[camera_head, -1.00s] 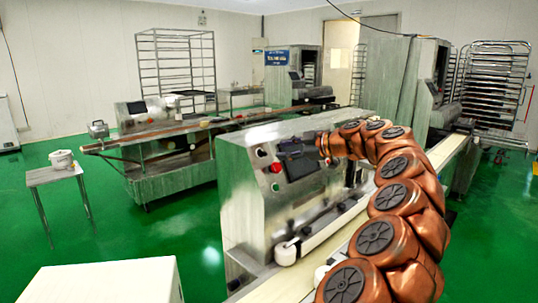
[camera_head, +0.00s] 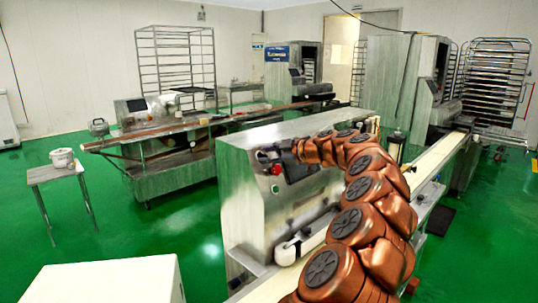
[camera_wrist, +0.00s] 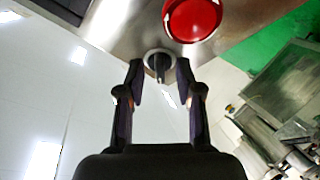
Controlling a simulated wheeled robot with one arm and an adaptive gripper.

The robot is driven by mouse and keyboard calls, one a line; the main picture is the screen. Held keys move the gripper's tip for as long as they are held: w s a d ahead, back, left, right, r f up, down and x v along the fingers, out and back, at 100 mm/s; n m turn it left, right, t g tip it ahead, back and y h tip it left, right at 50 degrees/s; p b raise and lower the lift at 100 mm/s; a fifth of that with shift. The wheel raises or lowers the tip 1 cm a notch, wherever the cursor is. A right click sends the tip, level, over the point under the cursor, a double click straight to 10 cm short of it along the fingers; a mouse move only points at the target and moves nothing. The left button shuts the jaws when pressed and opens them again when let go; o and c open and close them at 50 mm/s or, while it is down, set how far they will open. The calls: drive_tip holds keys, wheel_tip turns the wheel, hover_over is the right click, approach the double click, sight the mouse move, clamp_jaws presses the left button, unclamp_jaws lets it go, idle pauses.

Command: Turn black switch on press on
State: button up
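The black switch (camera_wrist: 158,68) is a small dark knob on a round silver base, on the press's metal panel. It shows in the wrist view at top centre. My gripper (camera_wrist: 159,63) is open, with one dark fingertip on each side of the switch and visible gaps between the fingers and the knob. In the head view my gripper (camera_head: 268,154) is at the upper part of the press (camera_head: 245,195) and hides the switch. A large red button (camera_wrist: 193,18) is beside the switch; it also shows in the head view (camera_head: 276,170).
A dark screen (camera_head: 300,169) is right of the red button, partly behind my arm. A green button (camera_head: 275,188) is below the red one. A conveyor (camera_head: 440,160) runs along the press's right side. A small table (camera_head: 55,173) stands at left, with open green floor between.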

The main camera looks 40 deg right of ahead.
clamp_jaws()
